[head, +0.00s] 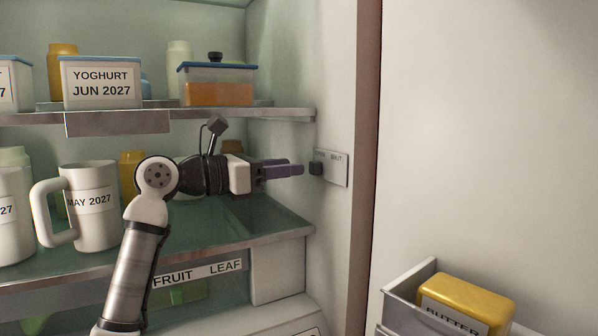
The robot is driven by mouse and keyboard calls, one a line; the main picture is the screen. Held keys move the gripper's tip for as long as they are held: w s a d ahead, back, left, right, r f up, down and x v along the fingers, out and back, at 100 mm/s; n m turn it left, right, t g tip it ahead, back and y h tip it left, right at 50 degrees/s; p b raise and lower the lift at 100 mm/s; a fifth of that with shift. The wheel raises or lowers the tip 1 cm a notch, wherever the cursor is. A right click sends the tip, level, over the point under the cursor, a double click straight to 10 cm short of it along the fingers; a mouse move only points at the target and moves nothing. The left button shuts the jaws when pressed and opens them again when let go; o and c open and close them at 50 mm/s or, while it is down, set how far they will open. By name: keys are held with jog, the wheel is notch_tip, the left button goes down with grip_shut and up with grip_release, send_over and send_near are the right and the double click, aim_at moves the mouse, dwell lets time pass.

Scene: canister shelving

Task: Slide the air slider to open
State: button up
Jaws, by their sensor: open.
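The air slider is a small dark knob (316,168) on a light grey plate (331,168) fixed to the fridge's right inner wall. Lettering on the plate reads something like "SHUT" on its right part; the rest is too small or hidden to read. The knob sits at the plate's left end. My gripper (300,169) reaches in from the left with its purple-grey fingers pointing right at the knob. The fingertips are close to the knob; I cannot tell whether they touch it. The gripper is open and holds nothing that I can see.
An upper shelf (290,114) holds a yoghurt box (102,84) and a blue-lidded orange container (217,84). A white mug (92,205) stands on the lower shelf (270,235), left of my arm. A door bin (400,312) with butter (465,300) is at lower right.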

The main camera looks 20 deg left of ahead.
jog(key=b+v, duration=0.1)
jog(key=v, duration=0.8)
jog(key=shift+s+a+b, duration=0.2)
jog(key=shift+s+b, duration=0.05)
jog(key=shift+b, duration=0.1)
